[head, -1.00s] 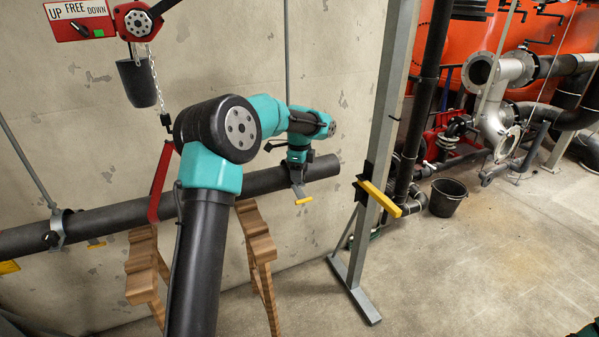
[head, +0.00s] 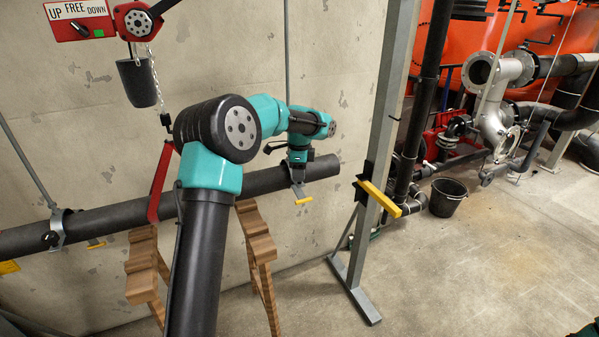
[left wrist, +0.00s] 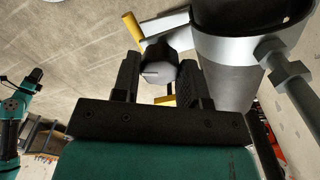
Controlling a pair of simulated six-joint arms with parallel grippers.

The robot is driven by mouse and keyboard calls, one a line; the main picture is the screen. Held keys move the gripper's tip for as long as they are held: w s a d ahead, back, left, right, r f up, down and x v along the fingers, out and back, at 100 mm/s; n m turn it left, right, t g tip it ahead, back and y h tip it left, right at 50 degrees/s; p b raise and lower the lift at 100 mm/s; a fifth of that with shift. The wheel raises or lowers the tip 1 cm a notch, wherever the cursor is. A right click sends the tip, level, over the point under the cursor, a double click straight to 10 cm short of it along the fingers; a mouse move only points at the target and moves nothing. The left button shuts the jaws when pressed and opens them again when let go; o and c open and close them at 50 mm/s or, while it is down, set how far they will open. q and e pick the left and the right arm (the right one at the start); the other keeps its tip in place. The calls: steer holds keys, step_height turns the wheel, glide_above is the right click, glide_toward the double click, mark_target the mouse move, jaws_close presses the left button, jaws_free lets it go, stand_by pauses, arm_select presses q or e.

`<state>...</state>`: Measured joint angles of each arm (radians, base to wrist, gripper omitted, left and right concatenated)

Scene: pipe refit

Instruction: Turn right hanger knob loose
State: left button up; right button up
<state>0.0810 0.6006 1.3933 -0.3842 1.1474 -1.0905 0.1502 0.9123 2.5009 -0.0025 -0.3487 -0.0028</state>
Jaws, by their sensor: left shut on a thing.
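The right hanger (head: 297,187) is a grey clamp on the dark pipe (head: 263,181), near its right end, on a rod from above. A yellow lever (head: 304,201) shows just below it. In the left wrist view the clamp ring (left wrist: 262,49) goes around the pipe (left wrist: 228,85). In the head view my arm hides most of the left gripper (head: 297,168) and the knob. My right gripper does not show.
The left hanger (head: 57,230) holds the pipe further left. Wooden stands (head: 258,245) are under the pipe. A red hook strap (head: 160,182) hangs at the pipe from a chain hoist (head: 138,22). A grey post (head: 383,130) with a yellow bar stands right of the pipe end.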

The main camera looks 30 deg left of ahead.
arm_select(q)
steer(key=shift+n, duration=2.1)
steer(key=o, duration=0.9)
steer(key=shift+o, duration=0.2)
steer(key=shift+r, duration=0.15)
step_height(320, 180, up, 17)
